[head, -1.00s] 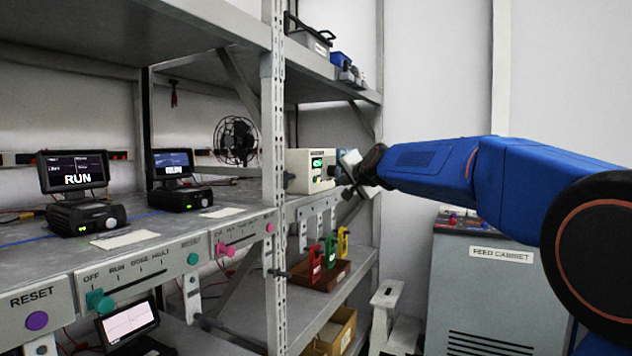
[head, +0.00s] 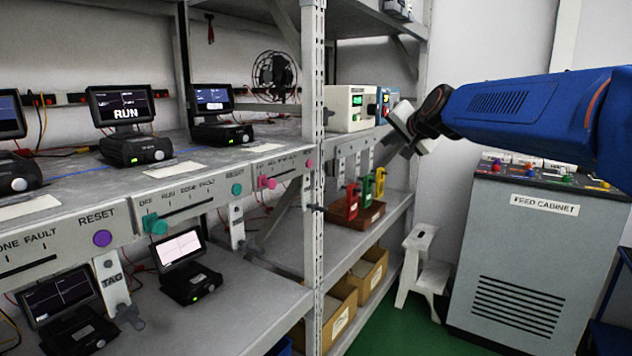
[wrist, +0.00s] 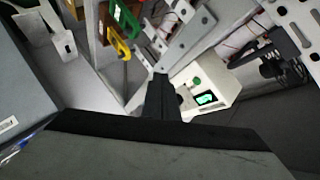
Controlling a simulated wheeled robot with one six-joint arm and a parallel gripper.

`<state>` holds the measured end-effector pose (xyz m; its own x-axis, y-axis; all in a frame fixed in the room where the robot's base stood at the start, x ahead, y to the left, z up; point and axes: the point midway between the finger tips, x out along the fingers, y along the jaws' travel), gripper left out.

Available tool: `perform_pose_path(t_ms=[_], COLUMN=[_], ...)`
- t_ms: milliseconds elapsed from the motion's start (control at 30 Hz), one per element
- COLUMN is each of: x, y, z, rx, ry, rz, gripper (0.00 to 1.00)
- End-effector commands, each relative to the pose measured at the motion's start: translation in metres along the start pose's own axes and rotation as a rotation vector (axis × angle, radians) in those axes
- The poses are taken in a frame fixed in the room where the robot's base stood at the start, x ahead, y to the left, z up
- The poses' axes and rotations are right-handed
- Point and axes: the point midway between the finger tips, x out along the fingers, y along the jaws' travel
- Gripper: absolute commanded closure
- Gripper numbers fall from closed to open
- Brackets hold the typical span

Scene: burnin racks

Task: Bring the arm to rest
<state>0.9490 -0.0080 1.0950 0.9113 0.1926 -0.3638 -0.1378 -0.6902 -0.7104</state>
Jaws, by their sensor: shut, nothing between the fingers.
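My blue arm reaches in from the right in the head view. My gripper (head: 410,142) is at the right end of the rack, in front of a cream instrument box (head: 347,108) with a green display. The fingers are small and partly turned away in the head view. In the wrist view my gripper (wrist: 163,85) shows as a dark, closed finger shape with nothing held. The cream box (wrist: 208,90) lies just beyond and to the right of it there; I cannot tell whether they touch.
A white step stool (head: 418,265) and the grey feed cabinet (head: 535,270) stand right of the rack. A rack upright (head: 313,150) is left of the gripper. Green floor shows between.

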Motion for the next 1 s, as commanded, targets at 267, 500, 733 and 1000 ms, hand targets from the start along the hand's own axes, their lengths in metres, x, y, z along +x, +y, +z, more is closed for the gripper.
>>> perform_pose_path(t_ms=[267,500,733,1000], x=[-0.091,-0.167,-0.240,-0.299], y=[0.081,0.164,0.252,0.328], z=[0.096,0.181,0.260,0.324], rx=[-0.213,-0.384,-0.537,-0.654], ry=[-0.173,-0.331,-0.489,-0.629], rz=[0.135,0.252,0.364,0.458], gripper=[1.00,1.00,1.00,1.00])
